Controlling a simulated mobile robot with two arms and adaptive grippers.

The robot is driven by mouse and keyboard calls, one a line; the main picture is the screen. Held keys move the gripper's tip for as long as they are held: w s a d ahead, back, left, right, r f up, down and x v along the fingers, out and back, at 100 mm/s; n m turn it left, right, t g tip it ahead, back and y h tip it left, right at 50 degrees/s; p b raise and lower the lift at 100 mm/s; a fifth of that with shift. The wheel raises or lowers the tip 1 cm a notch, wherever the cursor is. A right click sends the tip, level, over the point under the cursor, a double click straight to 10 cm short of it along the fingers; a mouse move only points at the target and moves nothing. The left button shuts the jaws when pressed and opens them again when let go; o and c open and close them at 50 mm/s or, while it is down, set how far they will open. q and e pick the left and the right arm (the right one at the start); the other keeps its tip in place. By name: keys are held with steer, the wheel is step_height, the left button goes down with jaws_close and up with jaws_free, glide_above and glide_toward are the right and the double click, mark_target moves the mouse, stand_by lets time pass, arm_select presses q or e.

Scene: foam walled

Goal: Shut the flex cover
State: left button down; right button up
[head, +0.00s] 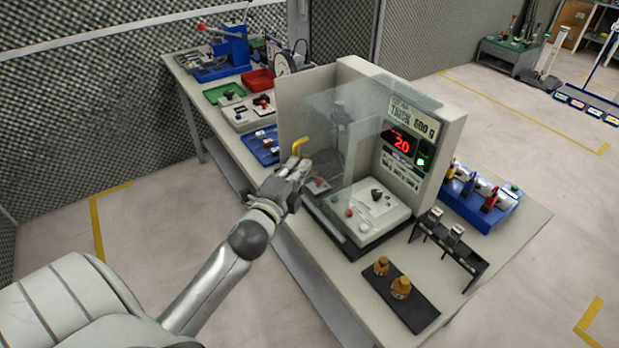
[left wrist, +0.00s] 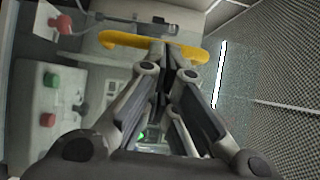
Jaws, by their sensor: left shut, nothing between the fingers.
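The flex cover (head: 352,115) is a clear panel at the front of a beige test machine (head: 438,135) on the bench. Its yellow handle (head: 299,146) is at the cover's left side, and it also shows in the left wrist view (left wrist: 130,40). The cover stands out from the machine at an angle, with the control plate (head: 370,207) visible below it. My left gripper (head: 299,166) is shut and empty, just below the handle. In the left wrist view its fingertips (left wrist: 172,50) overlap the handle; I cannot tell whether they touch. My right gripper is out of view.
A black tray with brass weights (head: 402,296) and a black rack (head: 450,243) stand at the front right. A blue tray (head: 483,200) is right of the machine.

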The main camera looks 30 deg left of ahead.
arm_select(q)
steer(key=w+a, duration=0.5)
steer(key=a, duration=0.8)
steer(key=shift+w, duration=0.2)
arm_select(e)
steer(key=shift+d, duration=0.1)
